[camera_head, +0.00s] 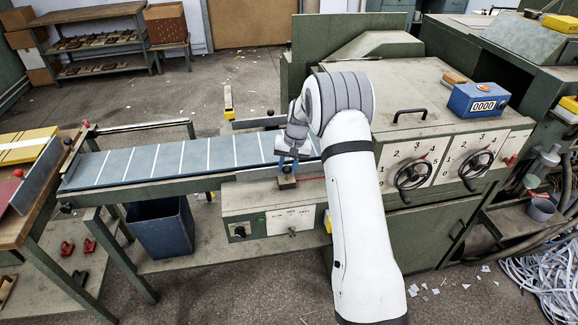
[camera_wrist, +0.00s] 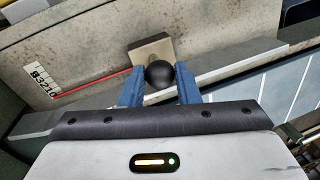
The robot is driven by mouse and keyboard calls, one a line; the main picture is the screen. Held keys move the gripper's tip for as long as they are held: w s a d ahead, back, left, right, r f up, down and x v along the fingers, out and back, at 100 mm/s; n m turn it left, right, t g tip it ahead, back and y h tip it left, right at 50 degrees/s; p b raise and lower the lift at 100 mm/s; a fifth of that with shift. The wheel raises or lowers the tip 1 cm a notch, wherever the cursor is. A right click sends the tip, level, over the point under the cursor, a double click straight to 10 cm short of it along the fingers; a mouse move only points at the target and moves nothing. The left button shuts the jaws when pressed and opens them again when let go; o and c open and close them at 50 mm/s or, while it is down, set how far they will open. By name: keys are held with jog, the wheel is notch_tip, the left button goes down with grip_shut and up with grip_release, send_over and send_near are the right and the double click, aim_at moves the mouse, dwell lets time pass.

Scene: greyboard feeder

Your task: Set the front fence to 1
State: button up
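The front fence slider is a beige block with a round black knob (camera_wrist: 160,75), at the top middle of the wrist view. A thin red pointer (camera_wrist: 95,82) runs left from the block to a small white scale (camera_wrist: 42,82) with digits 3, 2, 1, 0. The pointer's tip is close to the 0 end. My gripper (camera_wrist: 160,80) has one blue finger on each side of the knob. The gaps there are very small, so I cannot tell whether the fingers press on it. In the head view my gripper (camera_head: 288,163) is just above the block (camera_head: 286,181).
The striped feeder bed (camera_head: 150,163) stretches left behind the gripper. A control box (camera_head: 265,222) lies below the block. Two dial panels (camera_head: 412,172) with handwheels and a blue counter (camera_head: 477,100) are on the machine at right. A blue bin (camera_head: 160,238) stands below the bed.

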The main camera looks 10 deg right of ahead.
aim_at(292, 182)
grip_shut()
jog(key=shift+s+f+b, duration=0.15)
jog(key=shift+s+b, duration=0.15)
jog(key=shift+b, duration=0.15)
jog(key=shift+s, duration=0.25)
jog(key=o, duration=0.6)
grip_release()
jog(key=shift+r, duration=0.2)
jog(key=shift+d+r, duration=0.25)
jog(key=shift+r, duration=1)
jog(key=shift+d+r, duration=0.2)
jog(key=shift+r, duration=1.05)
jog(key=shift+d+r, duration=0.25)
jog(key=shift+r, duration=1)
jog(key=shift+s, duration=0.1)
